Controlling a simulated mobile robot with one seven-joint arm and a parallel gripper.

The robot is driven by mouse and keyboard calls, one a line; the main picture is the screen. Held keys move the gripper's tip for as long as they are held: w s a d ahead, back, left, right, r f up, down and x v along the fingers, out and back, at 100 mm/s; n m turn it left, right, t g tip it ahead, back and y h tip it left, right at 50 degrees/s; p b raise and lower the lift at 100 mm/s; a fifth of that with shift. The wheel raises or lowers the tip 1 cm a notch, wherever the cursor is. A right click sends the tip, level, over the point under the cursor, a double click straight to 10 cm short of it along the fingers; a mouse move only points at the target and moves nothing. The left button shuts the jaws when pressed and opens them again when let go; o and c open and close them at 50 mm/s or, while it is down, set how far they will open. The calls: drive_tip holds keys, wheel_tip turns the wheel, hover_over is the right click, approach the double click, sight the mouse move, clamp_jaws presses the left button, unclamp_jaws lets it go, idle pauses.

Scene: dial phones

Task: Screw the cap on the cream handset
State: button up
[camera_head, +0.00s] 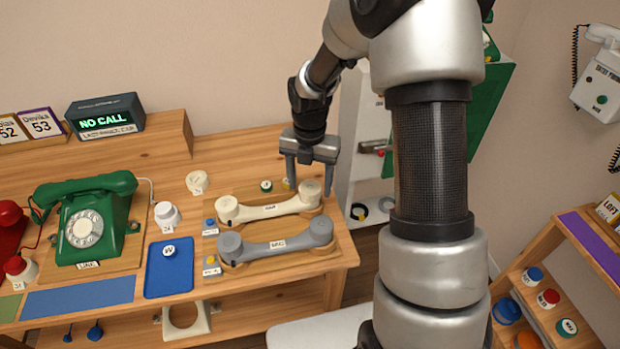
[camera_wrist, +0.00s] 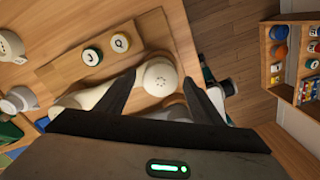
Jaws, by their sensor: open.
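The cream handset (camera_head: 270,208) lies in the upper place of a wooden board on the table, with a label on its grip. A round cream cap with small holes (camera_wrist: 160,76) is at its right end, and the cap also shows in the head view (camera_head: 311,190). I cannot tell whether the cap is threaded on or only resting there. My gripper (camera_head: 309,184) is open and points down over that end. In the wrist view the fingers of my gripper (camera_wrist: 160,85) stand on either side of the cap, with gaps visible.
A grey handset (camera_head: 275,243) lies just in front on the same board. Two small lettered caps, J (camera_wrist: 91,56) and Q (camera_wrist: 120,43), sit behind the cream handset. A blue tray (camera_head: 170,281) with a white cap (camera_head: 170,251) and a green dial phone (camera_head: 88,220) stand left.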

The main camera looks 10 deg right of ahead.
drive_tip(key=shift+d+r+n+p, duration=0.1)
drive_tip(key=shift+r+n+p, duration=0.45)
drive_tip(key=shift+n, duration=0.35)
drive_tip(key=shift+f+n, duration=0.25)
drive_tip(key=shift+n, duration=0.15)
drive_tip(key=shift+f, duration=0.25)
drive_tip(key=shift+r+p, duration=0.1)
drive_tip(key=shift+p, duration=0.3)
drive_tip(key=shift+c, duration=0.4)
drive_tip(key=c, duration=0.9)
drive_tip(key=m, duration=0.6)
drive_tip(key=shift+m, duration=0.3)
